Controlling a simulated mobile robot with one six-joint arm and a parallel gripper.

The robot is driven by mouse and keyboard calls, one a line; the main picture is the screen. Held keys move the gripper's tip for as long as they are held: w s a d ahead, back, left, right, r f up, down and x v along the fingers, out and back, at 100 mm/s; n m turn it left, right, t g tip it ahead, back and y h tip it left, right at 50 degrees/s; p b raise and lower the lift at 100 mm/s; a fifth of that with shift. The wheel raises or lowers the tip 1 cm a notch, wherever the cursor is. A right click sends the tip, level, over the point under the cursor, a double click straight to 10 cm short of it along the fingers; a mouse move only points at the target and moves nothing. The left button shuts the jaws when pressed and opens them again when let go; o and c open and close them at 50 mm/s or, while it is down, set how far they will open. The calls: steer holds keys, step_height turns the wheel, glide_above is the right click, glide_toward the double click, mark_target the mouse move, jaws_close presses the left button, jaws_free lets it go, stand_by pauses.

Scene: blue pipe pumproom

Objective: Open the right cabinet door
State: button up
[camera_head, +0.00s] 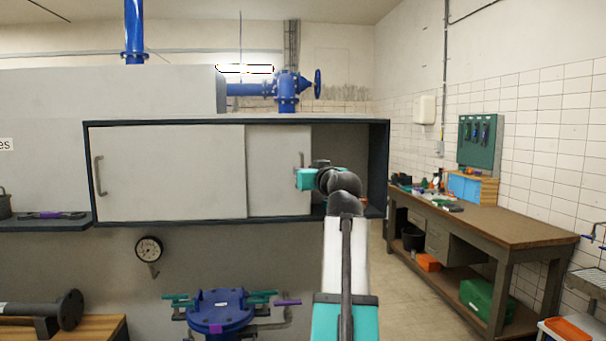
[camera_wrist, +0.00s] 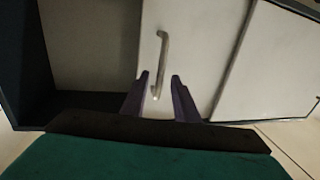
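The wall cabinet (camera_head: 240,219) has two grey-white sliding doors in a dark frame. The right cabinet door (camera_head: 275,180) stands partly behind the left door (camera_head: 170,175), with an open gap at the cabinet's right end. Its bar handle (camera_head: 302,157) is partly hidden by my arm's end. My gripper (camera_head: 306,177) is at this handle in the head view. In the wrist view, the gripper (camera_wrist: 158,88) is open, with its two dark fingers apart on either side of the handle's (camera_wrist: 163,60) end. I cannot tell whether they touch it.
The dark cabinet interior (camera_head: 345,160) shows right of the door. A blue valve (camera_head: 220,312) stands below the cabinet, and a gauge (camera_head: 149,249) is on the panel. A wooden workbench (camera_head: 480,222) stands along the right wall. Floor shows between my arm and the bench.

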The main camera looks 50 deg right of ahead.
steer(key=b+v, duration=0.2)
steer(key=v, duration=0.8)
steer(key=shift+s, duration=0.25)
steer(key=shift+a+f, duration=0.1)
